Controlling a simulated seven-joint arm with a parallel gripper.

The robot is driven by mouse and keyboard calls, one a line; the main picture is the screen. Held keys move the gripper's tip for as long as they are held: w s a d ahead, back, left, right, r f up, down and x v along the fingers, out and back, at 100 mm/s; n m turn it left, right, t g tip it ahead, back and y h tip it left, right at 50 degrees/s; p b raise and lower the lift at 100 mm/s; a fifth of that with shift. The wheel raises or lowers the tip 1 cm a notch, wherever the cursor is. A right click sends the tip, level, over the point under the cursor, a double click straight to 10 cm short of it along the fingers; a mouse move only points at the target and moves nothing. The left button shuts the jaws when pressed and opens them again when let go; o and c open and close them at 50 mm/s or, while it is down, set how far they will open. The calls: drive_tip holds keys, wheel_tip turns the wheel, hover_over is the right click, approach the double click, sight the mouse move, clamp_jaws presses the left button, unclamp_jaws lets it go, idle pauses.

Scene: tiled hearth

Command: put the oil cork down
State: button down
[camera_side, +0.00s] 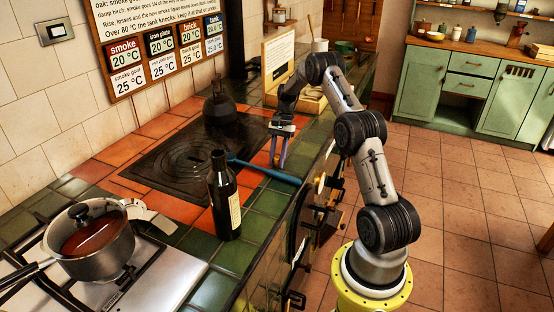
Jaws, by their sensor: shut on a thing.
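My gripper (278,163) points down over the tiled edge at the right of the black hob plate. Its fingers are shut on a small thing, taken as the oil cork. The cork is too small and too hidden by the fingers to make out. A dark bottle with a pale label (224,198) stands upright on the tiles, nearer the camera and left of my gripper. I cannot tell from here whether its mouth is open.
A blue long-handled tool (268,172) lies on the tiles just below my gripper. A black kettle (220,108) stands at the back of the iron plate (185,160). A lidded saucepan (90,243) sits on the stove at left. Green tiles (265,202) right of the bottle are clear.

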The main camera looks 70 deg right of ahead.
drive_tip(key=shift+f, duration=0.15)
drive_tip(key=c, duration=0.6)
unclamp_jaws()
